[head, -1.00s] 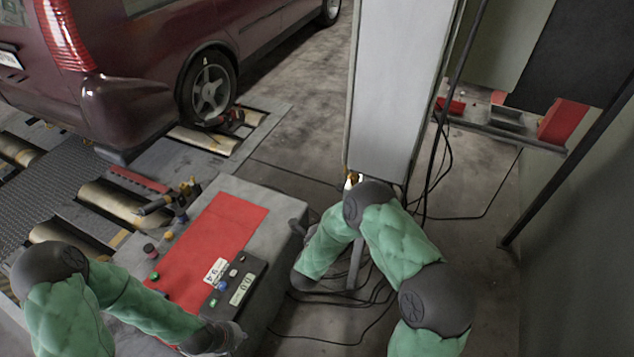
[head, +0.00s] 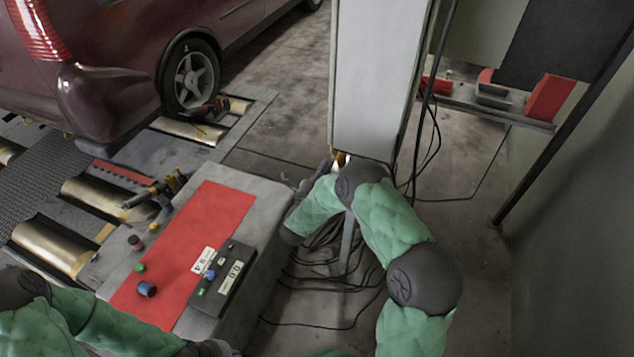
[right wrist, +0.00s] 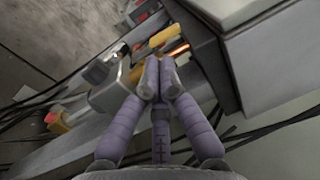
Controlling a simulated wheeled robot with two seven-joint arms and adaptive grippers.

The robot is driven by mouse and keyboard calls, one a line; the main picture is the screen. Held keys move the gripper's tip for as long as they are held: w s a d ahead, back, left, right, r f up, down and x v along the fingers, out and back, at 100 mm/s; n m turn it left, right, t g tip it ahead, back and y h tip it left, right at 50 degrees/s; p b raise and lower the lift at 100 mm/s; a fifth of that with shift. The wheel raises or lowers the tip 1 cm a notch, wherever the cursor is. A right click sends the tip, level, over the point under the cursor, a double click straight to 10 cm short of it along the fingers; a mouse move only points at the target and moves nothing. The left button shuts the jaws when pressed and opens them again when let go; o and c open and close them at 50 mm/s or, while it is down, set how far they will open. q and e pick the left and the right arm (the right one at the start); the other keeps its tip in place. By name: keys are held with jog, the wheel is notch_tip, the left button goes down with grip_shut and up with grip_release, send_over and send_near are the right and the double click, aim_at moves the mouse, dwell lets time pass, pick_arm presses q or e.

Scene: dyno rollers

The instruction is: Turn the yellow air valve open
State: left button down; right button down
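The yellow air valve (right wrist: 167,35) shows in the right wrist view as a yellow handle on a brass-coloured fitting beside a grey cabinet. In the head view a small yellow-orange part (head: 339,159) shows at the cabinet's lower end, partly hidden by my right arm. My right gripper (right wrist: 158,74) has its purple-grey fingertips together, just short of the yellow handle in the picture; I cannot tell whether they touch it. In the head view the right gripper (head: 322,168) points toward the cabinet's foot. My left gripper (head: 208,348) is at the bottom edge, mostly cut off.
The tall grey cabinet (head: 378,80) stands behind my right arm. A grey bench (head: 262,205) with a red mat (head: 190,245) and a control box (head: 228,278) is at its left. Black cables (head: 325,290) lie on the floor. A maroon car (head: 110,70) stands behind.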

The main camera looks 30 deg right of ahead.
aim_at(331, 149)
jog(key=shift+b+x, duration=0.5)
jog(key=shift+x, duration=1.7)
jog(key=shift+w+d+r+b, duration=0.1)
jog(key=shift+w+d+b, duration=0.2)
jog(key=shift+b, duration=0.25)
jog(key=shift+d+r+y+p, duration=0.15)
jog(key=shift+r+y+p, duration=0.15)
jog(key=shift+r+p, duration=0.1)
jog(key=shift+w, duration=0.1)
